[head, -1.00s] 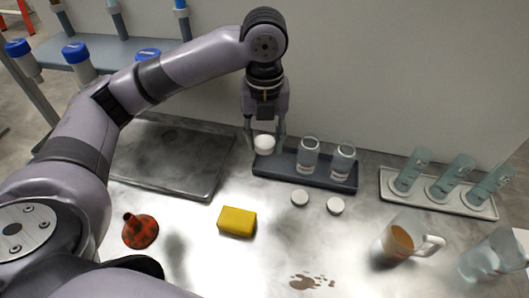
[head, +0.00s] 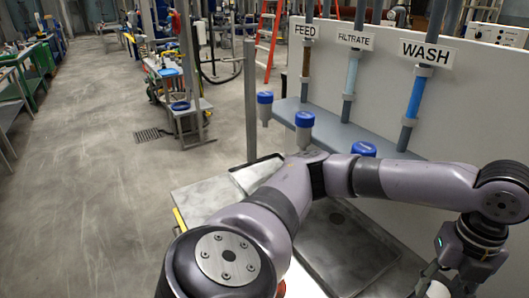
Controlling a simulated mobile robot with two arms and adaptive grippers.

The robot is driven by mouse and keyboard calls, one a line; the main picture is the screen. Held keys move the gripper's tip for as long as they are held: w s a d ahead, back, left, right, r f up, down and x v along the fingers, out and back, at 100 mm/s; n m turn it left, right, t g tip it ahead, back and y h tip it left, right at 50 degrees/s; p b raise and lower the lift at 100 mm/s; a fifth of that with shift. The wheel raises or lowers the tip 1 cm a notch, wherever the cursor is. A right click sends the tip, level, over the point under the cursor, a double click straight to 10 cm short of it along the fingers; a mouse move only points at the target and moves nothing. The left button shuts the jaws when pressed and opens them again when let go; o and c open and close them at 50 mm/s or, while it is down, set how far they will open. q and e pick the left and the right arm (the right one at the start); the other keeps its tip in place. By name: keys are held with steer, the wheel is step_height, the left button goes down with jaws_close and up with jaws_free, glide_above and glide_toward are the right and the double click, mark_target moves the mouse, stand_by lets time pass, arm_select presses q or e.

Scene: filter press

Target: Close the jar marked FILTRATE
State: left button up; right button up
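The head view now looks over the wall above the bench, and no jar, lid or jar tray is in view. My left arm crosses the lower right of the view. My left gripper (head: 440,285) is at the lower right, partly cut off by the bottom edge. Its fingertips and anything between them cannot be made out. My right gripper is not in view.
A grey metal tray (head: 345,240) lies on the bench behind my arm. Open floor (head: 90,200) spreads to the left, with a small stand (head: 190,115) farther off.

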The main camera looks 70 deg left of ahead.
arm_select(q)
steer(key=n, duration=0.2)
steer(key=s+f+n, duration=0.1)
steer(key=n, duration=0.3)
steer(key=shift+s+d+f, duration=0.15)
steer(key=shift+d+f, duration=0.1)
steer(key=shift+f, duration=0.15)
steer(key=s+d+f+n, duration=0.1)
steer(key=s+f+n, duration=0.1)
steer(key=n, duration=0.7)
steer(key=s+f+n, duration=0.2)
steer(key=n, duration=0.8)
steer(key=shift+s+d+f, duration=0.25)
steer(key=shift+s+d, duration=0.1)
steer(key=shift+d, duration=0.05)
